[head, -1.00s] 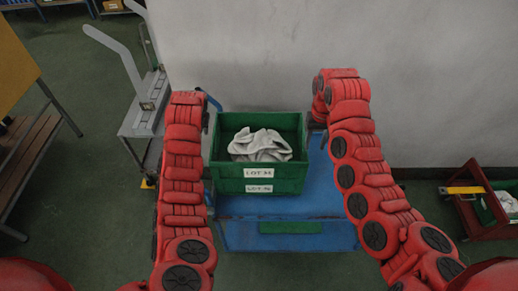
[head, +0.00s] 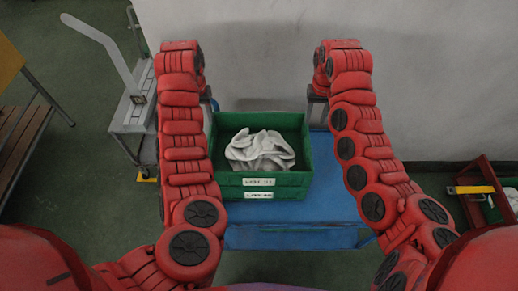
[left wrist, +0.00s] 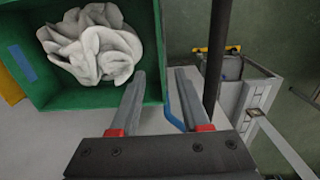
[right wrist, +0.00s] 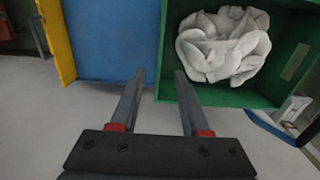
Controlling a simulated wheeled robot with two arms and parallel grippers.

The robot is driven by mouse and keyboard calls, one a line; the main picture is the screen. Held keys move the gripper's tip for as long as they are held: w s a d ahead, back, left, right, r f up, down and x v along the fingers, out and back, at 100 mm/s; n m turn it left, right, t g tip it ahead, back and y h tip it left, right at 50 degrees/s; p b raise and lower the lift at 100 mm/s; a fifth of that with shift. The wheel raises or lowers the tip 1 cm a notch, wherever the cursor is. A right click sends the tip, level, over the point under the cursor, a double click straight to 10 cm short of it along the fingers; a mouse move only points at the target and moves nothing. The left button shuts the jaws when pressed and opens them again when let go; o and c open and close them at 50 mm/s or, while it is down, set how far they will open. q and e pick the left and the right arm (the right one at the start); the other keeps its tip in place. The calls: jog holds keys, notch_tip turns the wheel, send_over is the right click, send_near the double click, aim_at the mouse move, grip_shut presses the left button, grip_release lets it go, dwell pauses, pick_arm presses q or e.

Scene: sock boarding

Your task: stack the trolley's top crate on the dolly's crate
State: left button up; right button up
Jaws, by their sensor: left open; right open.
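A green crate (head: 222,181) holding crumpled pale grey socks (head: 260,150) sits on another green crate (head: 233,193) on the blue trolley (head: 290,236). My left gripper (head: 209,100) is open beside the upper crate's left wall. In the left wrist view its fingertips (left wrist: 160,73) lie either side of a crate wall. My right gripper (head: 317,98) is open by the right wall. In the right wrist view its fingertips (right wrist: 159,74) also lie either side of a wall. I cannot tell whether either touches it. I cannot identify the dolly with certainty.
A pale wall (head: 300,50) stands close behind the trolley. A grey cart with a tall handle (head: 130,118) stands at the left, near a wooden bench (head: 22,140). A red frame (head: 474,208) with a yellow item (head: 485,189) stands at the right. Green floor lies between.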

pick_arm(q)
notch_tip(320, 180, down, 17)
jog(key=shift+s+f, duration=0.1)
jog(key=shift+f, duration=0.1)
pick_arm(e)
notch_tip(320, 180, down, 17)
jog(key=shift+s+f, duration=0.15)
jog(key=shift+f, duration=0.05)
pick_arm(q)
jog(key=shift+c, duration=0.3)
pick_arm(e)
jog(key=shift+c, duration=0.3)
pick_arm(q)
grip_shut()
pick_arm(e)
grip_shut()
dwell(0.3)
